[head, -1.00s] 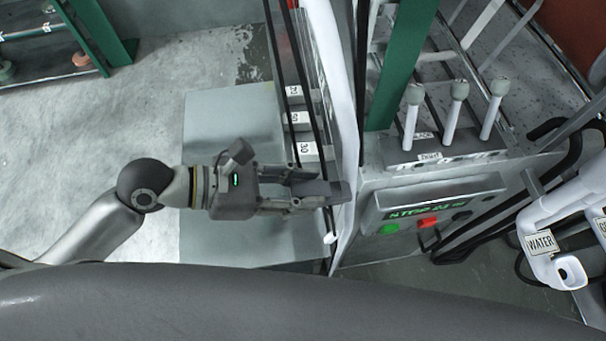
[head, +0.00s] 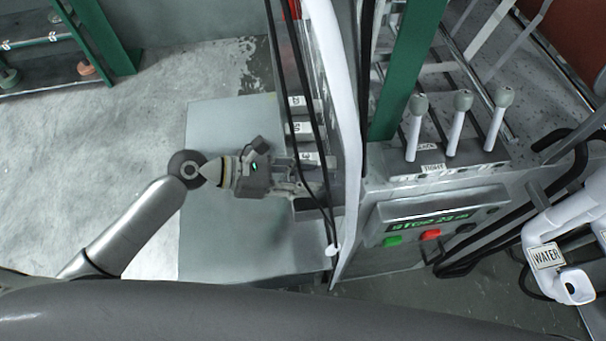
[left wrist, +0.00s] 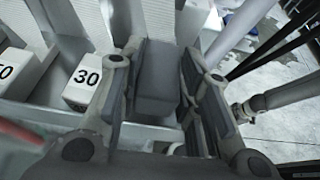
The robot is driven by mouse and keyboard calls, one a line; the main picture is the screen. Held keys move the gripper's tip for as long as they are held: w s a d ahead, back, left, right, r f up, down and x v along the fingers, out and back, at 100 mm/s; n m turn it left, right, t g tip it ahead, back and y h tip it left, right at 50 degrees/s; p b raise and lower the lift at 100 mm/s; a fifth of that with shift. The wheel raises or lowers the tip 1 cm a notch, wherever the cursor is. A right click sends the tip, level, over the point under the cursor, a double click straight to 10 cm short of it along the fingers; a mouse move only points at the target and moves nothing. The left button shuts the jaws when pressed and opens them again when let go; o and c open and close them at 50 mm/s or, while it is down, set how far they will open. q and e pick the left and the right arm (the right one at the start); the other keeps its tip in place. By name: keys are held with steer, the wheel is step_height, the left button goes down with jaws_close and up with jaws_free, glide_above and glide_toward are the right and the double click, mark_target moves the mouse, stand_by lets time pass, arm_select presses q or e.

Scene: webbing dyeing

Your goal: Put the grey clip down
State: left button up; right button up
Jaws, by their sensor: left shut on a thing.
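My left gripper (head: 308,186) reaches in from the left in the head view. It is shut on the grey clip, a plain dark grey block. In the left wrist view the grey clip (left wrist: 157,82) sits between the two fingers (left wrist: 158,95), above a light tray-like surface. In the head view the clip is hard to make out, partly hidden by the fingers and dark cables. Whether it touches anything below cannot be told. My right gripper is not in view.
A row of numbered blocks lies beside the gripper, including one marked 30 (left wrist: 85,88). A white post (head: 345,120) and dark cables stand close by its fingertips. A control panel (head: 430,225) with green and red buttons is to the right. A grey platform (head: 225,140) lies below the arm.

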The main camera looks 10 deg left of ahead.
arm_select(q)
steer(key=shift+f, duration=0.3)
steer(key=shift+f, duration=0.35)
steer(key=o, duration=1)
steer(key=shift+r, duration=0.1)
steer(key=shift+r, duration=0.4)
steer(key=shift+b+v, duration=1.35)
steer(key=shift+v, duration=4.7)
